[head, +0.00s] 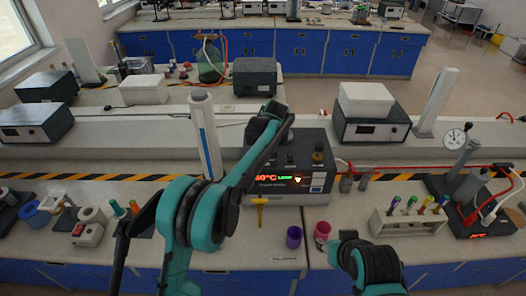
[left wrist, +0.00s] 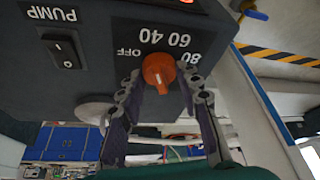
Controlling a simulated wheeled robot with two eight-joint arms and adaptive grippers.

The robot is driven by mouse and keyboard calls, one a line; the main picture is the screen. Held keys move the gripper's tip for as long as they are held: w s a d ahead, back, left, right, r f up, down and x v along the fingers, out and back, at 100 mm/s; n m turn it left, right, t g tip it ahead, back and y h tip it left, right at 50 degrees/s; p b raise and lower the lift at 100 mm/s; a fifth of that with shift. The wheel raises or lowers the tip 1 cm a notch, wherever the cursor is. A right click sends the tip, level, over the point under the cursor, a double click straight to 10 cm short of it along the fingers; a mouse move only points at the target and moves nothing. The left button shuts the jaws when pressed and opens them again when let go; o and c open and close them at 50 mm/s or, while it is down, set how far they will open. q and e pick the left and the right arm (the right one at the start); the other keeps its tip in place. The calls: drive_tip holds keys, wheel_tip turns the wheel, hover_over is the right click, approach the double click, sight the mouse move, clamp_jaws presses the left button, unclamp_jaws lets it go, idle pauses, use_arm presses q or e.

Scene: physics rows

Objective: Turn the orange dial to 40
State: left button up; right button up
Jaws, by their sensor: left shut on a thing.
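The orange dial (left wrist: 158,70) sits on the dark face of an instrument box (head: 308,160). In the left wrist view, which is upside down, the marks OFF, 40, 60 and 80 surround it. My left gripper (left wrist: 162,84) is shut on the dial, with one finger on each side. I cannot tell which mark the dial points to. In the head view my teal left arm (head: 240,180) hides the dial and the left fingertips.
A PUMP switch (left wrist: 62,50) is on the same panel. A yellow object (head: 260,208), a purple cup (head: 293,237) and a pink cup (head: 322,231) stand in front of the box. A tube rack (head: 408,222) is to the right.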

idle(0.3)
use_arm(q)
drive_tip(key=o, duration=1.2)
drive_tip(key=shift+c, duration=0.2)
drive_tip(key=v, duration=1.2)
